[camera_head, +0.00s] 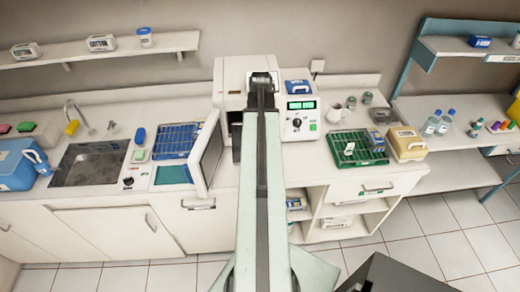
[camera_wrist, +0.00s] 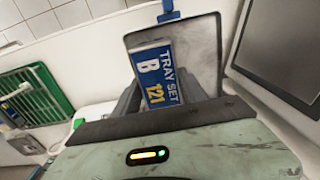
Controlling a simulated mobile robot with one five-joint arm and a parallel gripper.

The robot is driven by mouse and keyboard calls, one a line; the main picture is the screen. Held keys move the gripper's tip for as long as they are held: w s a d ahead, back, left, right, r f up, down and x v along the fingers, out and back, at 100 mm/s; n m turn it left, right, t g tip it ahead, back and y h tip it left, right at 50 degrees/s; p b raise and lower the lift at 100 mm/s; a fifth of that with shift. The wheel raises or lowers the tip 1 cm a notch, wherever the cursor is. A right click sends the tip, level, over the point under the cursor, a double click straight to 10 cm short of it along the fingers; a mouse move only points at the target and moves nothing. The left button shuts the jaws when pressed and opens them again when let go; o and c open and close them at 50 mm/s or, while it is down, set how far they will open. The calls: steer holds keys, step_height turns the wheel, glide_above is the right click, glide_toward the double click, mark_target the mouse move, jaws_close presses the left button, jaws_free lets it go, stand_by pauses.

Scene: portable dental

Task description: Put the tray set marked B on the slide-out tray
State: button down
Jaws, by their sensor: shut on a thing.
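The tray set marked B shows in the wrist view by its blue label (camera_wrist: 156,72), which reads "TRAY SET B 121". A grey panel (camera_wrist: 195,42) with a blue tab at its top stands right behind the label. My gripper (camera_wrist: 165,96) is shut on the tray set, with dark fingers at both sides of the label. In the head view my gripper (camera_head: 263,80) is at the far end of my raised arm, in front of the white machine (camera_head: 232,72); the tray set cannot be made out there. I cannot tell for sure which thing is the slide-out tray.
A green rack (camera_head: 345,148) stands on the right counter beside a beige box (camera_head: 407,144). A blue rack (camera_head: 174,140) lies on the left counter, next to an open door panel (camera_head: 205,155). A dark flat-topped thing (camera_head: 400,276) is at the bottom right.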

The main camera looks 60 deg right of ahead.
steer(key=shift+s+f, duration=0.1)
steer(key=shift+f, duration=0.3)
step_height(320, 180, down, 4)
steer(key=b, duration=0.3)
steer(key=shift+b, duration=0.4)
steer(key=shift+r, duration=0.3)
steer(key=shift+f, duration=0.2)
steer(key=c, duration=0.6)
jaws_free()
steer(key=shift+r, duration=0.1)
